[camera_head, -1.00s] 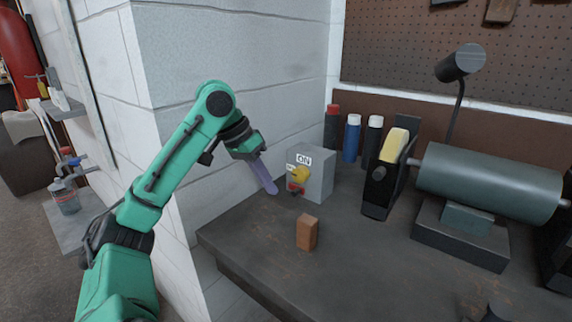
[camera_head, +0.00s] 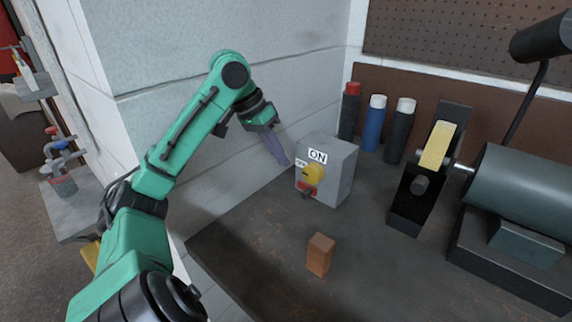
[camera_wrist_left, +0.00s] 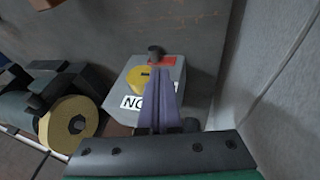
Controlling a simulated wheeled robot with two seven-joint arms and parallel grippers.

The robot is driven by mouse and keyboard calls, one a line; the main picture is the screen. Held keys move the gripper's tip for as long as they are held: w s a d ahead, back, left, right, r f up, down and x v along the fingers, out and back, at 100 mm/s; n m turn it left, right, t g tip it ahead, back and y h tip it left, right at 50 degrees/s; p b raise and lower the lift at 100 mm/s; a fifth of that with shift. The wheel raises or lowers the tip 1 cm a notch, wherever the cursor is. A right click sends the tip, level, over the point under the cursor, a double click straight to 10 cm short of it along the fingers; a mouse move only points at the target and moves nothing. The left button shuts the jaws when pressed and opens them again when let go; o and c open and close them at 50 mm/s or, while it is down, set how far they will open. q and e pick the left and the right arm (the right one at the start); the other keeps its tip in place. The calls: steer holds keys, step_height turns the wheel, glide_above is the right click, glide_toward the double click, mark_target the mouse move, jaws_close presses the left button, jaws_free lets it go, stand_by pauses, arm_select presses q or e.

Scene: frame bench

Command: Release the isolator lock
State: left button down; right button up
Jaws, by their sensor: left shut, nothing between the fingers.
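The isolator is a grey box (camera_head: 341,177) on the bench against the wall, with an ON label, a yellow knob (camera_head: 314,174) and a red part with a small dark piece (camera_head: 307,191) below the knob. In the left wrist view the box (camera_wrist_left: 188,75) lies beyond the fingers, which partly cover the yellow knob (camera_wrist_left: 143,78) and label. My left gripper (camera_head: 286,161) has long purple fingers, shut and empty, just left of the box's front face. I cannot tell whether they touch it. My right gripper is not in view.
A brown block (camera_head: 320,255) stands on the bench (camera_head: 262,245) in front of the box. A bench grinder (camera_head: 520,190) with a yellowish wheel stands to the right. Several bottles (camera_head: 374,124) stand behind the box. The wall is close on the left.

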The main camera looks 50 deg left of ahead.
arm_select(q)
steer(key=x, duration=0.8)
steer(key=shift+w+d+f, duration=0.1)
steer(key=shift+f, duration=0.05)
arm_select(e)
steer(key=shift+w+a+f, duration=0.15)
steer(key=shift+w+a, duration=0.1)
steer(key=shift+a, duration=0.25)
